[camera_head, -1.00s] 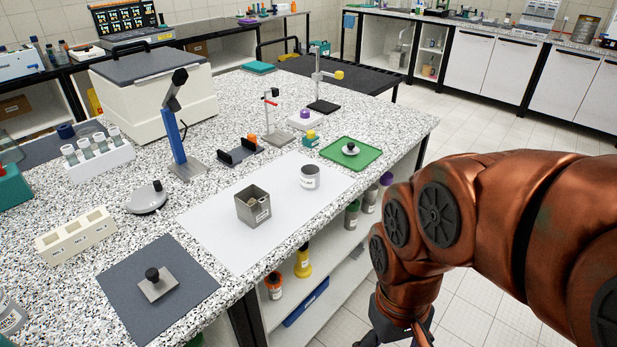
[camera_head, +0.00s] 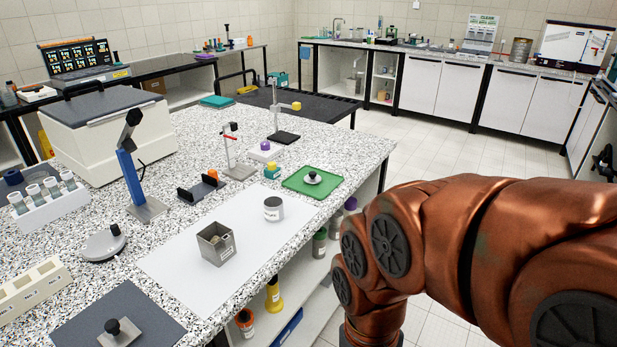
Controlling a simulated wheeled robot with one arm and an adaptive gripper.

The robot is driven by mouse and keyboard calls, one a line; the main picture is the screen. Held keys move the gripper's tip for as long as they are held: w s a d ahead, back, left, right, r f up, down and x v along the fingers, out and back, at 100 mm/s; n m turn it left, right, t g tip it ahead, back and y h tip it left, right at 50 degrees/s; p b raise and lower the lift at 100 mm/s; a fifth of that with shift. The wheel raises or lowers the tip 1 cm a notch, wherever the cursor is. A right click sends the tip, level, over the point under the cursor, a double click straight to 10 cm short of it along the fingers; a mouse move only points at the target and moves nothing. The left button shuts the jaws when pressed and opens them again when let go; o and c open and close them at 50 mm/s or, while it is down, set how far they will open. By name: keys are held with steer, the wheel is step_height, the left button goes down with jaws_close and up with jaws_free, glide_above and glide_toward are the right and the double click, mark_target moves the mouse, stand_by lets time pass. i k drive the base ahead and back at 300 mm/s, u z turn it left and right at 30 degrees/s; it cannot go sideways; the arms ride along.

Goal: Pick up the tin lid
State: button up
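A small round metal lid with a black knob (camera_head: 313,178), which looks like the tin lid, lies on a green tray (camera_head: 330,186) near the bench's right edge. A round tin with a label (camera_head: 273,210) stands on the white sheet, left of and nearer than the tray. A square metal box (camera_head: 216,244) stands on the same sheet. A square plate with a black knob (camera_head: 118,334) lies on a dark mat at the lower left. My copper-coloured arm fills the right side, off the bench. My gripper is out of view below the bottom edge.
A grey round object with a knob (camera_head: 103,244) and a blue stand (camera_head: 134,180) are on the left of the speckled bench. A dark bracket (camera_head: 200,188) and clamp stands (camera_head: 279,126) are behind the sheet. Bottles (camera_head: 274,294) fill shelves below. Floor to the right is open.

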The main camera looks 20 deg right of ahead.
mark_target(312, 179)
steer(key=z, duration=1.15)
steer(key=i, duration=1.05)
steer(key=u, duration=2.4)
